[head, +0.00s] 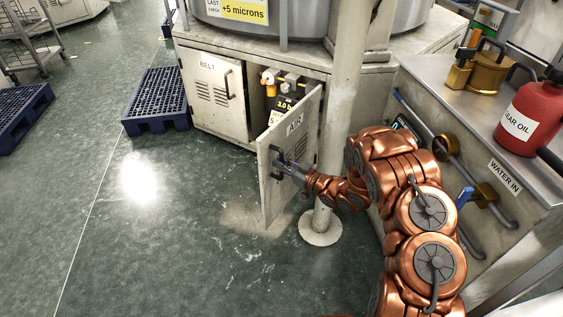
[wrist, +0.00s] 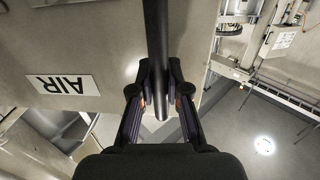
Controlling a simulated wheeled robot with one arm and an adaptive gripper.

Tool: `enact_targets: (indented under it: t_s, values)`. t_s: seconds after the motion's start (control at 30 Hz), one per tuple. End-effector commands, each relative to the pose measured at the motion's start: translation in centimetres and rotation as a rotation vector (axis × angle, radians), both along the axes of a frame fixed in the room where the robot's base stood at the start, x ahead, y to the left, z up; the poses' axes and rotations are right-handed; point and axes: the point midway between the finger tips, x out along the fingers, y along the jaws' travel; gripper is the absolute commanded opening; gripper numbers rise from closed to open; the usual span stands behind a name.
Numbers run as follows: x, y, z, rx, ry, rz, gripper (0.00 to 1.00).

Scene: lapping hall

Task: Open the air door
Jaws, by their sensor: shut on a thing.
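The air door (head: 289,151), a pale metal panel labelled AIR, stands swung out from the cabinet, partly open. Its dark bar handle (head: 279,155) is on the outer face near the free edge. My gripper (head: 284,167) is at that handle. In the wrist view my gripper (wrist: 160,95) has its fingers on both sides of the dark handle bar (wrist: 157,50), closed on it. The door face with its AIR label (wrist: 62,84) fills the left of that view. Behind the door, the opening shows a yellow-orange fitting (head: 269,76) and a dark gauge reading partly hidden by the door.
The BELT door (head: 216,92) beside it is shut. A white post (head: 341,100) with a round foot (head: 320,228) stands just right of the air door, close to my arm. A blue pallet (head: 157,101) lies left. The floor left of the door is clear.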

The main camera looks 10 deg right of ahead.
Motion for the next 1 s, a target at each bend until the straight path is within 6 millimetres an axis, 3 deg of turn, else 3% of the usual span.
enact_targets:
  t_s: [0.23, 0.27, 0.5, 0.83, 1.0]
  values:
    - [0.0, 0.3, 0.1, 0.001, -0.002, 0.004, 0.00]
    - [0.0, 0.3, 0.1, 0.001, -0.002, 0.004, 0.18]
    - [0.1, 0.0, 0.1, 0.001, -0.002, -0.001, 0.41]
    - [-0.1, -0.3, 0.0, 0.000, -0.001, -0.005, 0.41]
    - [-1.2, -1.4, 0.1, -0.001, -0.002, -0.005, 0.41]
